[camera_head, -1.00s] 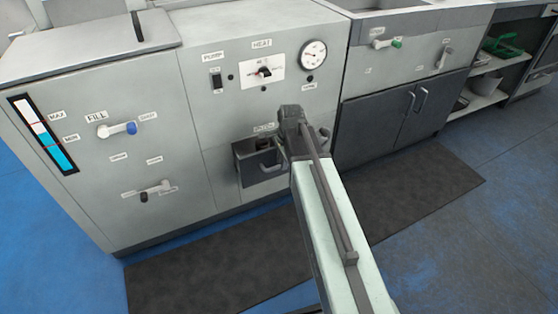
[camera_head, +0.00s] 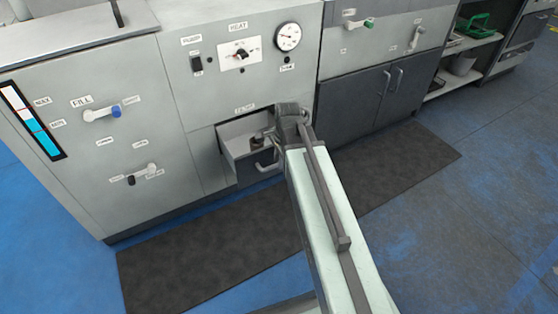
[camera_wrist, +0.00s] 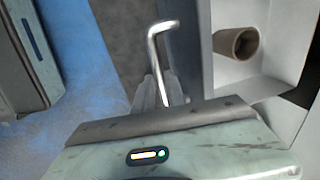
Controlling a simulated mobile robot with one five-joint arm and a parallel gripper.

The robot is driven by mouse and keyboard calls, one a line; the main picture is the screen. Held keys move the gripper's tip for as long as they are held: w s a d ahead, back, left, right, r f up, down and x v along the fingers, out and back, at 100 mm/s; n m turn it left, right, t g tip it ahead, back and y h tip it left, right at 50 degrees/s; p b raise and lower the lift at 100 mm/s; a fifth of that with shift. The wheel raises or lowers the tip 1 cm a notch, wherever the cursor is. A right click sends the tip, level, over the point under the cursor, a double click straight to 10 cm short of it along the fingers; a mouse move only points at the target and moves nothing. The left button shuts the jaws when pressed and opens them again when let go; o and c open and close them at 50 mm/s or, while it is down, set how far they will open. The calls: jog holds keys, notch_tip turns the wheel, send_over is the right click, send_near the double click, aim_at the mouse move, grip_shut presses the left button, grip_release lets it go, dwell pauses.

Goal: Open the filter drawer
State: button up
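The filter drawer (camera_head: 238,172) is pulled out of the lower front of the grey machine, below the heat panel. Its light interior shows, with a small brown cup-like filter (camera_head: 257,143) inside. In the wrist view the drawer's dark front wall (camera_wrist: 191,45) runs beside its metal bar handle (camera_wrist: 160,50), and the cup-like filter (camera_wrist: 236,43) lies to the right. My gripper (camera_wrist: 162,95) has its fingers on either side of the handle and appears shut on it. In the head view my wrist hides the fingertips and the right part of the drawer.
Valve levers marked fill (camera_head: 102,112) and a lower one (camera_head: 140,174) stick out at left. A gauge (camera_head: 288,37) and heat dial (camera_head: 240,54) are above the drawer. A dark mat (camera_head: 215,250) covers the floor in front. A dark cupboard (camera_head: 350,115) stands to the right.

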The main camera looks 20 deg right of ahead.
jog(key=o, duration=0.3)
jog(key=shift+r, duration=0.15)
notch_tip(320, 180, up, 7)
jog(key=s+p, duration=0.1)
jog(key=p, duration=0.6)
jog(key=shift+s+d+r+p, duration=0.15)
jog(key=shift+s+p, duration=0.1)
jog(key=shift+p, duration=0.05)
